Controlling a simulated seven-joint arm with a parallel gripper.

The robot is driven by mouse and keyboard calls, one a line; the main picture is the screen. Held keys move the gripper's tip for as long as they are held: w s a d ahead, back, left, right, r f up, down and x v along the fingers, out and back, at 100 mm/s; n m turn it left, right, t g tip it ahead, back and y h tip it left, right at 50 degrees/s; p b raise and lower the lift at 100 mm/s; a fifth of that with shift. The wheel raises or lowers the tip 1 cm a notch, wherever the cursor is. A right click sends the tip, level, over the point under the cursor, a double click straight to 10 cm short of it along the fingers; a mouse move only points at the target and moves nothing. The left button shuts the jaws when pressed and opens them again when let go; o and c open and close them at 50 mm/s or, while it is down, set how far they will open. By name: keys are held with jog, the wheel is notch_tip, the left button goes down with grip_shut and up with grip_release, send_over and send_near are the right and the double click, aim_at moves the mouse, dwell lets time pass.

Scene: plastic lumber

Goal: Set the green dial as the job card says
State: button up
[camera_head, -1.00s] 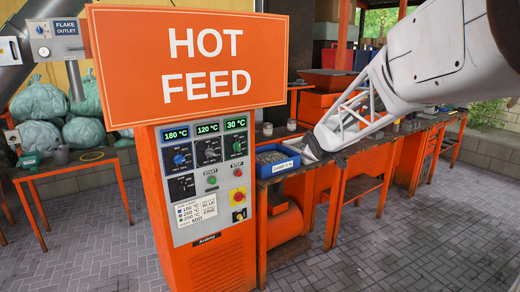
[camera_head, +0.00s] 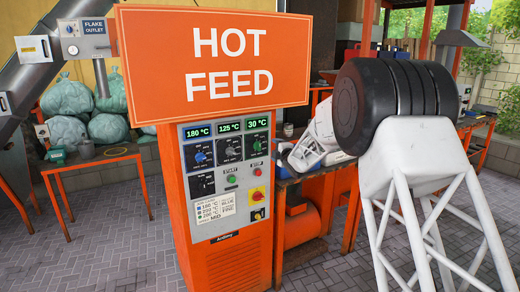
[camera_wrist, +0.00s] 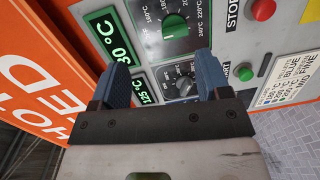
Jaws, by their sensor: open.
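The green dial (camera_head: 256,146) is on the control panel's right side, under a display (camera_head: 258,123) reading 30 °C. In the wrist view the green dial (camera_wrist: 175,27) is beyond my fingertips, with its scale around it. The black dial (camera_head: 229,149) beside it has a display reading 125 °C. My gripper (camera_wrist: 165,72) is open and empty; in the wrist view the black dial (camera_wrist: 183,86) appears between its blue fingers. I cannot tell contact. The fingers do not show clearly in the head view.
A blue dial (camera_head: 200,154) is at the panel's left, its display reading 180 °C. A green START button (camera_head: 232,179) and red STOP button (camera_head: 257,174) are below. The orange HOT FEED sign (camera_head: 215,92) overhangs the panel. A bench (camera_head: 290,182) is on the right.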

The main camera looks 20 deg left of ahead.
aim_at(260, 148)
jog(key=shift+n+g+y, duration=0.3)
jog(key=shift+n+y, duration=0.5)
jog(key=shift+n, duration=0.1)
jog(key=a+f, duration=0.1)
jog(key=a, duration=0.1)
jog(key=w+a+f, duration=0.1)
jog(key=shift+w+a+f, duration=0.1)
jog(key=shift+a+f, duration=0.1)
jog(key=shift+a, duration=0.15)
jog(key=shift+w, duration=0.1)
jog(key=shift+x, duration=3.8)
jog(key=c, duration=0.9)
